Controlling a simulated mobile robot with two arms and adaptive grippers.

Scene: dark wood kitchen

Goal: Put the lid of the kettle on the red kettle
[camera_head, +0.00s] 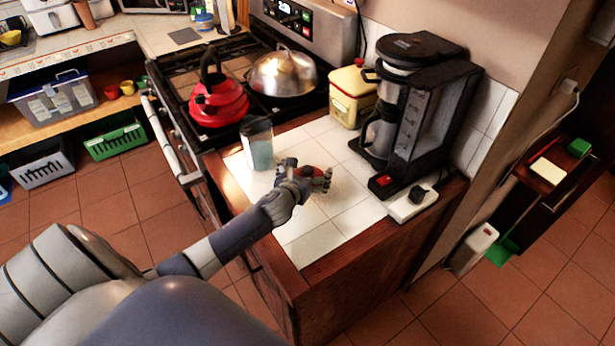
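The red kettle (218,102) with a black handle stands on the stove at the back left. A small red piece (309,172), which looks like the kettle lid, lies at the white tiled counter, partly hidden by my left gripper. My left gripper (309,177) is right at this red piece, low over the tiles. Its fingers are small and overlap the red piece, so I cannot tell whether they are open or closed on it. My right gripper is not in view.
A clear glass container (259,145) stands close to the left of my gripper. A silver domed pan (283,75) is beside the kettle. A yellow box (352,96) and a black coffee maker (418,115) stand behind and to the right. The front tiles are clear.

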